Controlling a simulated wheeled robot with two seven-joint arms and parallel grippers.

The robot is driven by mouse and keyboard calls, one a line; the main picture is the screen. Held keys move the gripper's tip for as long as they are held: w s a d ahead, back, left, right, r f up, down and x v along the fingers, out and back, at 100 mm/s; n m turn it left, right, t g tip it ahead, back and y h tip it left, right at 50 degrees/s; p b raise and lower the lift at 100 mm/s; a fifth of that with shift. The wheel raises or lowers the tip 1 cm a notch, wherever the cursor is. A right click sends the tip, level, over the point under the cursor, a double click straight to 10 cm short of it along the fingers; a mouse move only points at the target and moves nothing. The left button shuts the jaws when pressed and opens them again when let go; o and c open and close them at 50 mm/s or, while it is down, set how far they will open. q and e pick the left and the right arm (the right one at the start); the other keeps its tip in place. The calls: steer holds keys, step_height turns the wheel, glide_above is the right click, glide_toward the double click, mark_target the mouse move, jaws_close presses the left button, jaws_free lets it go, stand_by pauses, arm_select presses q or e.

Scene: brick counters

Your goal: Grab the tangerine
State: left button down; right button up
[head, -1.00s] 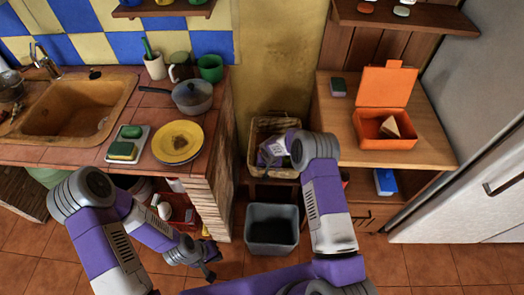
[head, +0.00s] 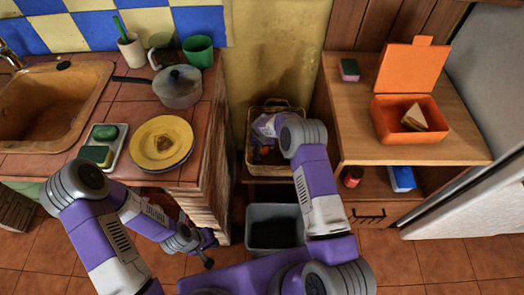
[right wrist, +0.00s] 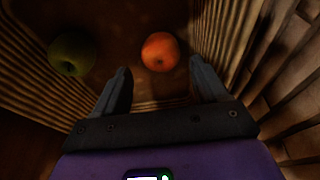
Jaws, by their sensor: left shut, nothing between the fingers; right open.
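The orange tangerine (right wrist: 160,51) lies at the bottom of a wicker basket, towards its far side in the right wrist view. My right gripper (right wrist: 161,82) is open and empty inside the basket, with the tangerine just beyond the gap between its fingertips, apart from them. In the head view the basket (head: 254,163) stands between the two counters, and my right arm reaches into it and hides part of its inside. My left gripper (head: 208,254) is shut and empty, low over the floor in front of the left counter.
A green fruit (right wrist: 72,52) lies left of the tangerine in the basket. The slatted basket walls (right wrist: 272,75) are close to my right gripper. A grey bin (head: 274,228) stands below the basket. An orange lunchbox (head: 408,120) with a sandwich sits on the right counter.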

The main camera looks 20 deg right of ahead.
mark_target(262, 148)
steer(key=b+x, duration=0.1)
steer(key=x, duration=0.1)
steer(key=b+x, duration=0.1)
steer(key=x, duration=0.1)
steer(key=b+x, duration=0.1)
steer(key=x, duration=0.1)
steer(key=shift+w+d, duration=0.1)
steer(key=shift+w, duration=0.15)
